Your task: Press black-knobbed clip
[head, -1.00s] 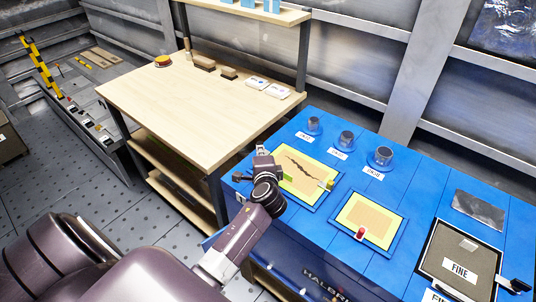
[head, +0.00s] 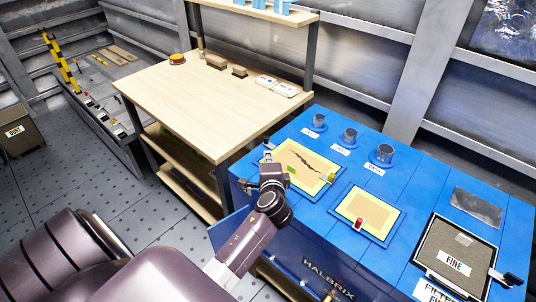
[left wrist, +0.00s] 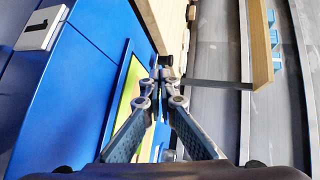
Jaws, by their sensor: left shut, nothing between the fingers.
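The blue machine (head: 322,215) has two lime-framed panels on its top. A small dark-knobbed part (left wrist: 166,60), seemingly the black-knobbed clip, shows just beyond my left fingertips in the left wrist view. In the head view the clip is hard to make out beside my gripper. My left gripper (left wrist: 160,76) is shut and empty, its tips near the left edge of the cracked panel (head: 303,163). Whether the tips touch the knob I cannot tell. A yellow-knobbed clip (head: 329,178) sits at that panel's right edge.
A red-knobbed part (head: 358,224) stands on the second panel (head: 368,213). Several round ports, one of them (head: 383,155), line the machine's back. A filter marked FINE (head: 455,262) lies at the right. A wooden bench (head: 205,105) adjoins on the left.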

